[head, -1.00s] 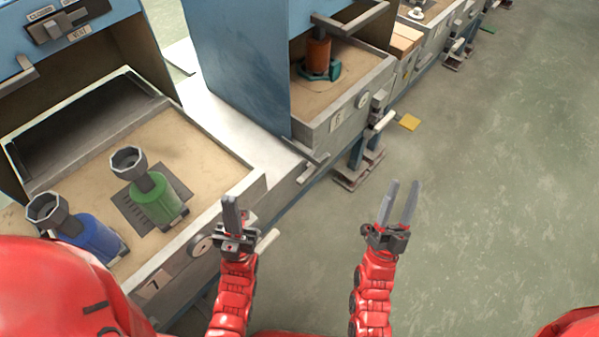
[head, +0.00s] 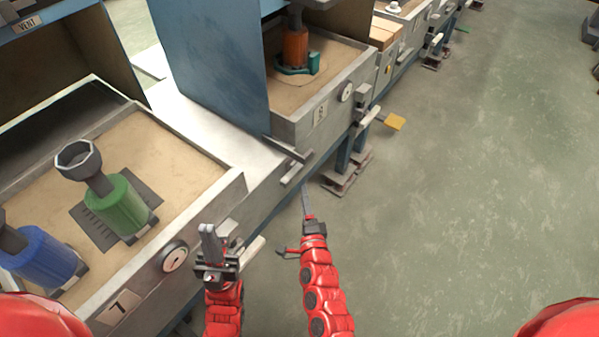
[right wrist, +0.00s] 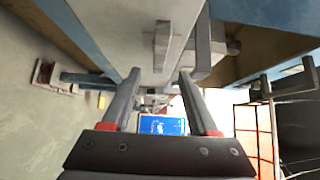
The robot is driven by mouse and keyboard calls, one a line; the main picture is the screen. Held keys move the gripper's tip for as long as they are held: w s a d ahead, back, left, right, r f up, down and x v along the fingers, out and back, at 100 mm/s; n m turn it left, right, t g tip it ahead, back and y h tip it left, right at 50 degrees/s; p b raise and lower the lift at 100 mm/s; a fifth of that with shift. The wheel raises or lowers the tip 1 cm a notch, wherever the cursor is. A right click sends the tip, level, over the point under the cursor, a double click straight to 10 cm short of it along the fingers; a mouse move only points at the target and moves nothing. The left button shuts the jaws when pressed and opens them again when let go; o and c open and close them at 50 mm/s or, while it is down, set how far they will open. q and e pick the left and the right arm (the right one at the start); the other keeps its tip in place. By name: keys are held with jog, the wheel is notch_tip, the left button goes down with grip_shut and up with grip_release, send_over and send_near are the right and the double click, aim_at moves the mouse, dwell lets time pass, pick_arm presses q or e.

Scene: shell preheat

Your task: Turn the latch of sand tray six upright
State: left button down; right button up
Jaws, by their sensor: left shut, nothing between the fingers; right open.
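Sand tray six, its plate (head: 320,110) on the front wall, stands at the upper middle of the head view. It holds sand and an orange cylinder (head: 295,45) with a teal clamp at its base. A grey bar (head: 368,117) sits right of its round dial; another (head: 293,172) sits below its left corner. I cannot tell which is the latch. My right gripper (head: 306,195) is just below the left bar, apart from it; its open, empty fingers show in the right wrist view (right wrist: 158,105). My left gripper (head: 208,232) is shut and empty before tray seven.
Tray seven (head: 215,200), with a green cylinder (head: 120,208) and a blue cylinder (head: 42,255), is at left. A blue panel (head: 212,70) rises between the trays. A yellow pedal (head: 395,122) juts out beyond tray six. The floor at right is clear.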

aim_at(299, 172)
jog(key=w, duration=0.3)
jog(key=w+a, duration=0.1)
jog(key=w, duration=0.5)
jog(key=shift+w+a, duration=0.25)
jog(key=shift+w, duration=0.15)
grip_shut()
dwell(0.9)
